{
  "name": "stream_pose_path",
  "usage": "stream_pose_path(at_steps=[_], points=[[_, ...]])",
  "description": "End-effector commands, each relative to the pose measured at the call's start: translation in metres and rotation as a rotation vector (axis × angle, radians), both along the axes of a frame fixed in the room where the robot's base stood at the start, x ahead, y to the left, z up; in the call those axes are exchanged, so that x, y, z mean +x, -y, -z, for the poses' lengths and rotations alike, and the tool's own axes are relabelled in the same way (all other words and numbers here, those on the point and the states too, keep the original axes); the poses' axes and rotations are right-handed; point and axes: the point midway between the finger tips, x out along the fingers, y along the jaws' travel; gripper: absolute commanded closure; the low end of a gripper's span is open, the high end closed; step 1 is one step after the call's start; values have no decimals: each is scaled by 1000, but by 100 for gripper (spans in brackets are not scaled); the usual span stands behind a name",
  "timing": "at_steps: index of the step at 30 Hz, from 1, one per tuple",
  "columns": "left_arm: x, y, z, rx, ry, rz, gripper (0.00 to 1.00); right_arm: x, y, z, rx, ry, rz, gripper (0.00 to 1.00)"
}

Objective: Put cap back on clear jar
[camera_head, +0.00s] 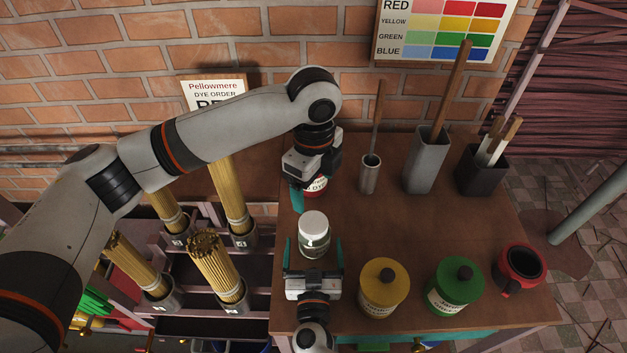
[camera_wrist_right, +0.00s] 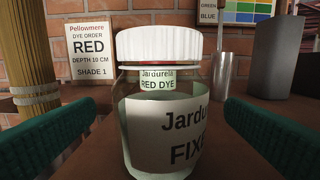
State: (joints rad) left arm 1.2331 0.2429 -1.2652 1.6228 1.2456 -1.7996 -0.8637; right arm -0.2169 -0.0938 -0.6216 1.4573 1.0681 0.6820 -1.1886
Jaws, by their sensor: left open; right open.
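The clear jar (camera_head: 314,247) stands upright on the brown table. Its white cap (camera_head: 313,221) sits on top of it and looks level. The right wrist view shows the jar (camera_wrist_right: 165,140) large, with the ribbed white cap (camera_wrist_right: 160,44) over its mouth. My right gripper (camera_head: 314,254) is open, with its green fingers on either side of the jar and gaps showing between. My left gripper (camera_head: 312,187) is open behind the jar, at a red dye jar (camera_head: 316,185) that its body partly hides. I cannot tell whether its fingers touch that jar.
Yellow (camera_head: 383,289) and green (camera_head: 454,285) lidded jars and a red cup (camera_head: 519,268) stand to the right. A metal cup (camera_head: 369,175), a grey holder (camera_head: 427,160) and a dark holder (camera_head: 483,170) stand at the back. Bundles of sticks (camera_head: 215,265) stand left.

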Motion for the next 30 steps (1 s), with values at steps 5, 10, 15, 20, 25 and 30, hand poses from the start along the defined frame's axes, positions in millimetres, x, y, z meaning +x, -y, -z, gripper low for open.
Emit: stream_pose_path(at_steps=[5, 10, 15, 20, 25, 30], points=[[0, 0, 4, 0, 0, 0, 19, -42, 0, 2, 0, -4, 1, 7], [0, 0, 7, 0, 0, 0, 19, -72, 0, 2, 0, -3, -1, 7], [0, 0, 8, 0, 0, 0, 19, -87, 0, 1, -1, -1, 0, 7], [0, 0, 8, 0, 0, 0, 19, -90, 0, 0, 0, 0, 0, 7], [0, 0, 8, 0, 0, 0, 19, -90, 0, 0, 0, 0, 0, 7], [0, 0, 8, 0, 0, 0, 19, -90, 0, 0, 0, 0, 0, 7]])
